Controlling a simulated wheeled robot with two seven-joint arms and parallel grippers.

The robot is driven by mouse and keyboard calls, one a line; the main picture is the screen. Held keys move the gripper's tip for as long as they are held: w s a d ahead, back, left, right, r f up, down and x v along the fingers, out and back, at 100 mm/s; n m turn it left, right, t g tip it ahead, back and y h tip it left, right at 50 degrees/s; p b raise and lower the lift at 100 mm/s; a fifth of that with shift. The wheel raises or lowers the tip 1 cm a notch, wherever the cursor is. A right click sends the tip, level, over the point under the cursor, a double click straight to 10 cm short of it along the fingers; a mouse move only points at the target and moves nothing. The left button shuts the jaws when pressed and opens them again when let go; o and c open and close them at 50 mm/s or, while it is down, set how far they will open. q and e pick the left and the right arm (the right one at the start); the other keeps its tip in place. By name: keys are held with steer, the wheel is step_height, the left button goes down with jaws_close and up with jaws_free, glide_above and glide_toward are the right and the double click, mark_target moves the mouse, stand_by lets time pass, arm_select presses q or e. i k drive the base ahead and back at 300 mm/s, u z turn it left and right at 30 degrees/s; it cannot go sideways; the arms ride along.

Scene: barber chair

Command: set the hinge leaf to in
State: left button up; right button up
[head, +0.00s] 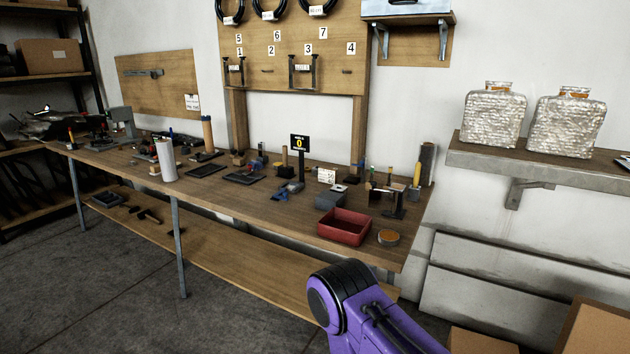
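I cannot make out a hinge leaf for certain in the head view. A small dark fixture with upright posts (395,200) stands at the right end of the wooden workbench (270,215); it is too small to tell whether a hinge is on it. A purple arm link of mine with a black joint shows at the bottom, in front of the bench's right end. Neither of my grippers is in view.
A small sign (299,145) stands mid-bench among tools. A wall shelf (540,165) with two silvery containers is right. Cardboard boxes (482,341) stand low right. Floor at left is clear.

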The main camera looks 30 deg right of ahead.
mark_target(387, 200)
steer(key=z, duration=0.65)
steer(key=i, duration=0.35)
steer(key=z, duration=0.9)
steer(key=k, duration=0.5)
steer(key=u, duration=0.5)
steer(key=i, duration=0.75)
steer(key=z, duration=1.5)
